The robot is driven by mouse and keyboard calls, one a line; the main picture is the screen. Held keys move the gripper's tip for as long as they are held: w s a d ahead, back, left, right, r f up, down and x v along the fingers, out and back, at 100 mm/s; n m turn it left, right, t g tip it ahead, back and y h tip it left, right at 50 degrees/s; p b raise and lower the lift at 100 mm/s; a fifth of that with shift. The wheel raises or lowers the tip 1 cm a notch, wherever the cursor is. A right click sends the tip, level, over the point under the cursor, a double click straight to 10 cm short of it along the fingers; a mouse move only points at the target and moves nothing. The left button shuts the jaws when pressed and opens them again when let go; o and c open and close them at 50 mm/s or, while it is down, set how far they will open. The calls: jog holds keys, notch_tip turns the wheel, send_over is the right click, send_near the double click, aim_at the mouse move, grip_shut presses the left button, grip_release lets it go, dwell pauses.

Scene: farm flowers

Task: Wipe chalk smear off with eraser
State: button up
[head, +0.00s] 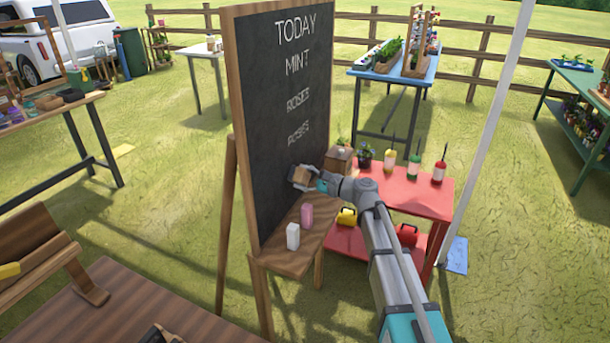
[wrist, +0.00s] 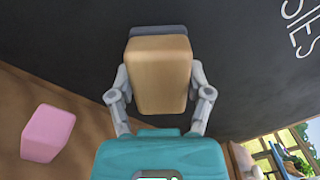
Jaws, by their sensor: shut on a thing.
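The chalkboard (head: 275,110) stands upright in a wooden frame, with white lettering reading TODAY, MINT, ROSES and a last line that looks like POSIES. My gripper (head: 304,177) is at the lower part of the board, below the last line. It is shut on the eraser, a wooden block with a dark grey pad (wrist: 158,70), and both fingers press its sides in the wrist view. The pad faces the board and looks close to it; I cannot tell whether it touches. No chalk smear is clearly visible; part of the board is hidden by the eraser and gripper.
A wooden ledge (head: 272,262) below the board holds a white block (head: 293,237) and a pink block (head: 307,216); the pink one also shows in the wrist view (wrist: 47,133). A red table (head: 425,200) with bottles and pots stands right behind my arm.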

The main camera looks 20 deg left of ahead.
jog(key=shift+s+a, duration=0.15)
jog(key=shift+s, duration=0.35)
jog(key=shift+s+d, duration=0.2)
jog(key=shift+d, duration=2.8)
jog(key=shift+d, duration=0.1)
jog(key=shift+s+d, duration=0.1)
jog(key=shift+d, duration=1.3)
